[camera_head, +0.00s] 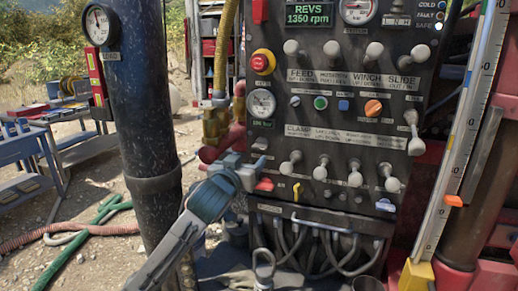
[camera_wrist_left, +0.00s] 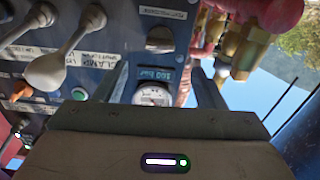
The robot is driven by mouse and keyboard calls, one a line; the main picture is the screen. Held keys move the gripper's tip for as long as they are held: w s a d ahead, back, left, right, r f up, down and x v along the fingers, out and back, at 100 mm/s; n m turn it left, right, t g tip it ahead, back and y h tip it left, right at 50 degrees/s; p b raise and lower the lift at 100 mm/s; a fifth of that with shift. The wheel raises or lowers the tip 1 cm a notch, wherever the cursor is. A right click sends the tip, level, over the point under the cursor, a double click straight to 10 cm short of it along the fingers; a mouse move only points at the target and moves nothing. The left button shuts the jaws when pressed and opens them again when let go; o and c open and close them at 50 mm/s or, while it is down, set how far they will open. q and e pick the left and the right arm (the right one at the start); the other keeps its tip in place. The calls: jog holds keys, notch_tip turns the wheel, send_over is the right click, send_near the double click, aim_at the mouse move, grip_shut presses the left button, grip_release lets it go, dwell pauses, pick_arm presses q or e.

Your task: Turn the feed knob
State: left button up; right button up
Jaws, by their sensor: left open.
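My left gripper (camera_head: 254,172) is at the lower left of the black control panel (camera_head: 330,90), open and empty. No contact is clear.
White levers stand out from the panel in an upper row (camera_head: 332,48) and a lower row (camera_head: 355,178). A red button (camera_head: 263,62) and brass fittings (camera_head: 215,125) are close by. A thick dark pipe (camera_head: 142,130) stands left. Hoses (camera_head: 320,245) hang below.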

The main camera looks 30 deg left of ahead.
aim_at(258, 149)
pick_arm(q)
jog(key=p+x, duration=0.2)
jog(key=x, duration=0.5)
jog(key=shift+w+p, duration=0.3)
jog(key=shift+w, duration=0.05)
jog(key=shift+w+a, duration=0.15)
jog(key=shift+w, duration=0.5)
jog(key=c, duration=1)
jog(key=shift+m+p, duration=0.5)
jog(key=shift+p, duration=0.1)
jog(key=shift+m+p, duration=0.3)
jog(key=shift+m, duration=0.3)
